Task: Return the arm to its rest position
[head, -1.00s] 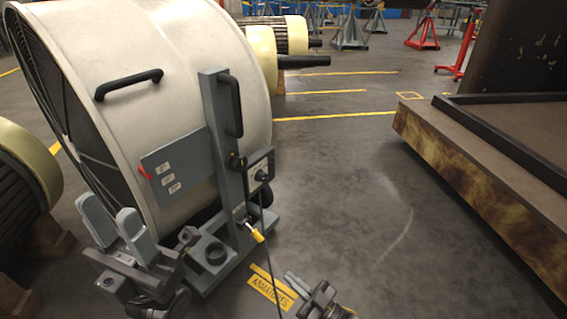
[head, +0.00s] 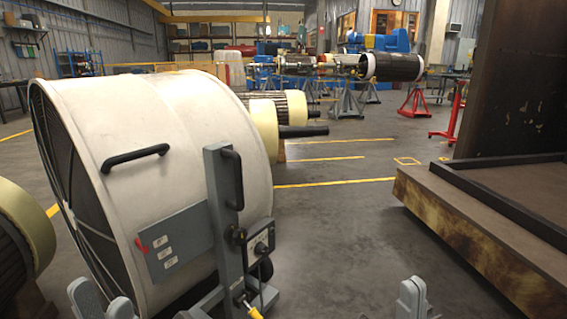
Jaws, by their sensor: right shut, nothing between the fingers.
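My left gripper (head: 102,303) is at the bottom left edge, in front of the large cream drum fan (head: 190,130). Its two grey fingers stand apart with nothing seen between them. My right gripper (head: 412,299) is at the bottom, right of centre, over the bare floor. Its grey fingers are together and hold nothing. Most of both arms is below the picture and hidden.
The fan's grey stand (head: 226,225) with a control box (head: 260,240) is between my grippers. A brown platform (head: 480,235) is on the right. The middle floor is clear.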

